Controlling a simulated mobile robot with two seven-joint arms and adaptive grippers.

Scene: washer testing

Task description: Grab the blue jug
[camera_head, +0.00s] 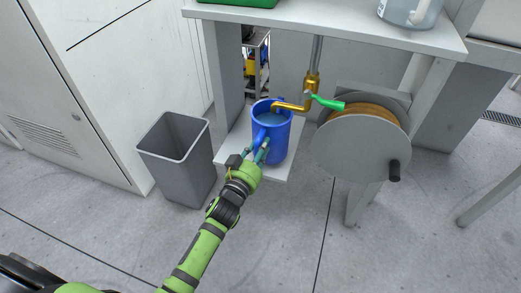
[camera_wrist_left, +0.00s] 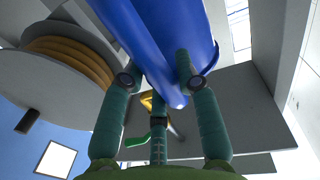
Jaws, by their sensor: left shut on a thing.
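The blue jug (camera_head: 272,133) stands upright on a low white shelf (camera_head: 283,170) in the head view, with what looks like water inside. The gold spout of a tap (camera_head: 294,106) reaches over its rim. My left gripper (camera_head: 262,152) comes from the lower left and is shut on the jug's near side, where the handle seems to be. In the left wrist view the jug (camera_wrist_left: 160,40) fills the upper middle, and the fingers of my left gripper (camera_wrist_left: 156,82) lie on both sides of its blue part. My right gripper is not in view.
A grey bin (camera_head: 177,155) stands left of the shelf. A hose reel (camera_head: 362,145) with a dark knob is close on the right. The floor in front is clear.

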